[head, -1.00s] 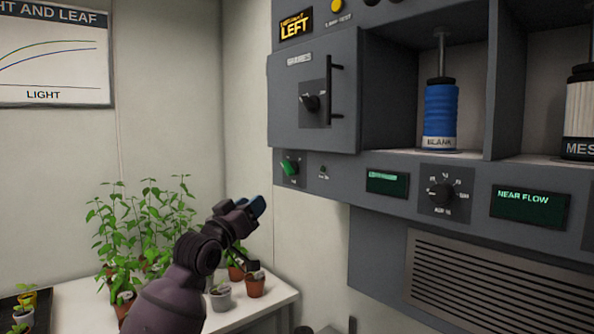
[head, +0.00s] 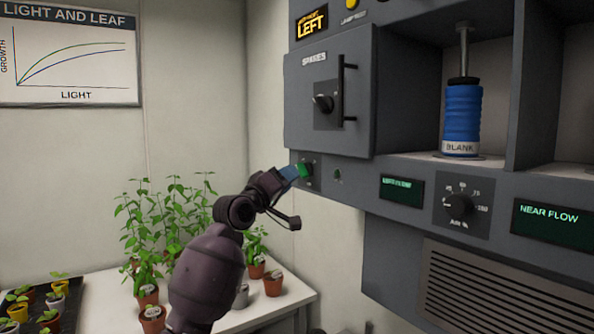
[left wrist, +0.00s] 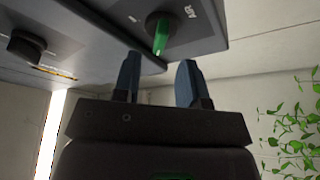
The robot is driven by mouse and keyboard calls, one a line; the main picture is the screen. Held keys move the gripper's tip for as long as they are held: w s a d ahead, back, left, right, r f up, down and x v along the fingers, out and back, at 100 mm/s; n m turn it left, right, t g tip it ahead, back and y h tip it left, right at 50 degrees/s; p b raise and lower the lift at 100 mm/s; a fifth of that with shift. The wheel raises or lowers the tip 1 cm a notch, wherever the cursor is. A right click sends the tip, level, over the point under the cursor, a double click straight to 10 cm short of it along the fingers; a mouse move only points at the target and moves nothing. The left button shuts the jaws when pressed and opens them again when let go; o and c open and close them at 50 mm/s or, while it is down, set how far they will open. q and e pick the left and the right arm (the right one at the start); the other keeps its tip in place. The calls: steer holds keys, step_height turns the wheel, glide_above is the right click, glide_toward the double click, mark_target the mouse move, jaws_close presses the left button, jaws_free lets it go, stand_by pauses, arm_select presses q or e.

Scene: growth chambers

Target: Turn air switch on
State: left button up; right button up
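The air switch is a green lever knob (head: 305,171) at the lower left of the grey panel, below the spares door. In the left wrist view the green knob (left wrist: 161,36) sits on a dark round base beside the label "AIR". My left gripper (head: 288,173) has blue fingertips right at the knob, partly covering it in the head view. In the left wrist view my left gripper (left wrist: 159,70) is open, with the knob's end just ahead of and centred between the two fingertips. Contact cannot be made out. My right gripper is not in view.
The spares door (head: 330,100) with its handle is above the switch. A small indicator (head: 338,174), a green display (head: 402,188) and an air percent dial (head: 461,204) lie to the right. Potted plants (head: 165,225) stand on the white bench (head: 225,322) below.

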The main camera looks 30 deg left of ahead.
mark_target(304, 170)
arm_select(q)
steer(key=shift+p+x, duration=0.4)
steer(key=shift+x, duration=1.75)
jaws_close()
